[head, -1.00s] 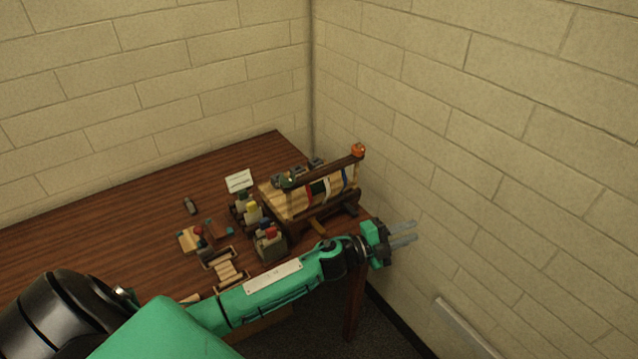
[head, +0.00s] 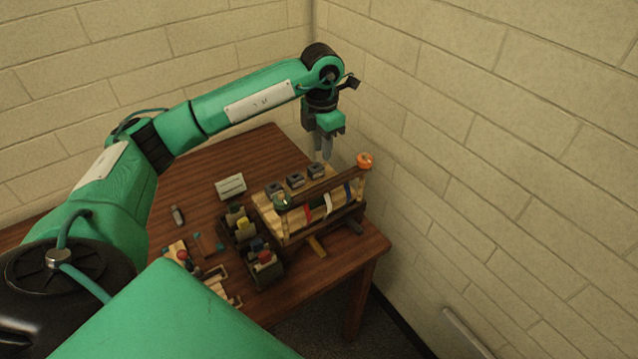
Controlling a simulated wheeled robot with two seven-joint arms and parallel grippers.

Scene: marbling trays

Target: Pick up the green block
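No clear green block stands out to me. A small dull-green piece (head: 281,203) sits at the near left end of the wooden rack's (head: 318,208) top bar; I cannot tell whether it is a block. Small teal pieces (head: 220,246) lie on the left part of the table. My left gripper (head: 322,156) points down above the back of the rack. Its two fingers show a narrow gap, with nothing seen between them. My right gripper is not in view.
The wooden table (head: 240,155) stands in a block-walled corner. An orange round object (head: 365,161) tops the rack's right end. Several grey pieces (head: 295,181) sit behind the bar. The table's back left is clear.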

